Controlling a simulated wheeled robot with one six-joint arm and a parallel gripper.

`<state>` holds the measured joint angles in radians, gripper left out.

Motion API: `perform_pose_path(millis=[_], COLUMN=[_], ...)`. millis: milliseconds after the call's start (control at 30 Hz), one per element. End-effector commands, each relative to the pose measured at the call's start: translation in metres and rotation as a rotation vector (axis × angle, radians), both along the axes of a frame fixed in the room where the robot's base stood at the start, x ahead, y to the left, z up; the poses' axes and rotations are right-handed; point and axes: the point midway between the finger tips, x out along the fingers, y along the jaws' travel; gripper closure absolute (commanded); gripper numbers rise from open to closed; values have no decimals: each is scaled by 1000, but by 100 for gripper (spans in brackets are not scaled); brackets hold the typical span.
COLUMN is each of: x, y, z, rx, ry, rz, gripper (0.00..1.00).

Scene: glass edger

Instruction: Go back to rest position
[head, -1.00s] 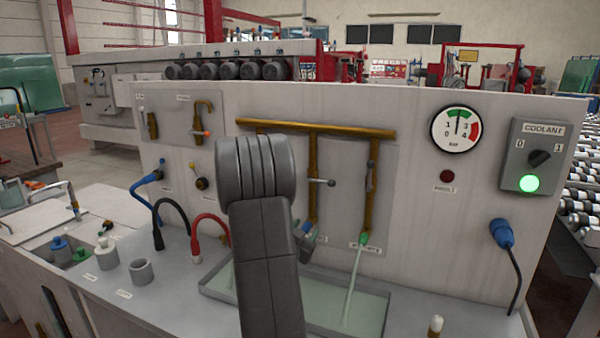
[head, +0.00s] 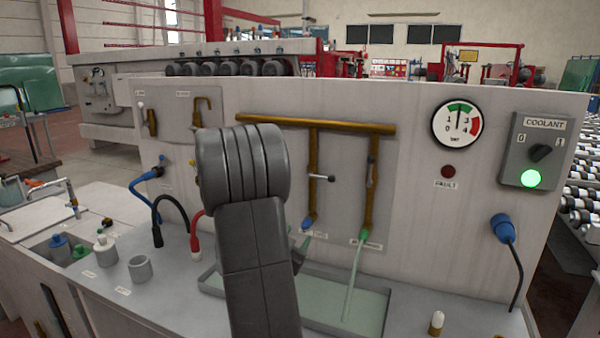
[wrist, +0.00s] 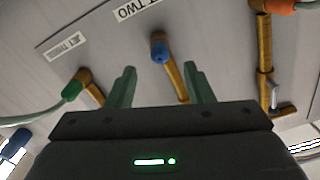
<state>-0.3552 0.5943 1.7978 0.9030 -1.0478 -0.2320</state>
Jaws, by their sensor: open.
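In the head view my grey arm covers the middle of the panel and most of my gripper. A fingertip shows just right of the arm, near the blue nozzle (head: 309,222). In the wrist view my gripper (wrist: 160,86) has its two green fingers apart with nothing held. The blue nozzle also shows there (wrist: 159,52), beyond the fingers and in line with the gap, under a label reading TWO. It appears clear of the fingers. The green nozzle (head: 363,236) pours a pale stream into the tray (head: 385,312).
The left pipe's valve handle (head: 321,178) lies sideways; the right pipe's (head: 370,175) stands near upright. The coolant box (head: 538,150) has a lit green lamp. A red hose (head: 195,233), a black hose (head: 157,238) and a grey cup (head: 140,268) stand left of my arm.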

Motion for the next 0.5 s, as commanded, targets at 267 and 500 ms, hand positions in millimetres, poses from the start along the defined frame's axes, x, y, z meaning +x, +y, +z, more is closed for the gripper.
perform_pose_path(millis=[267, 500], x=[-50, -53], y=[22, 21], z=[-1, 1], rx=[0, -1], ry=[-2, 1], rz=[5, -4], gripper=[53, 53])
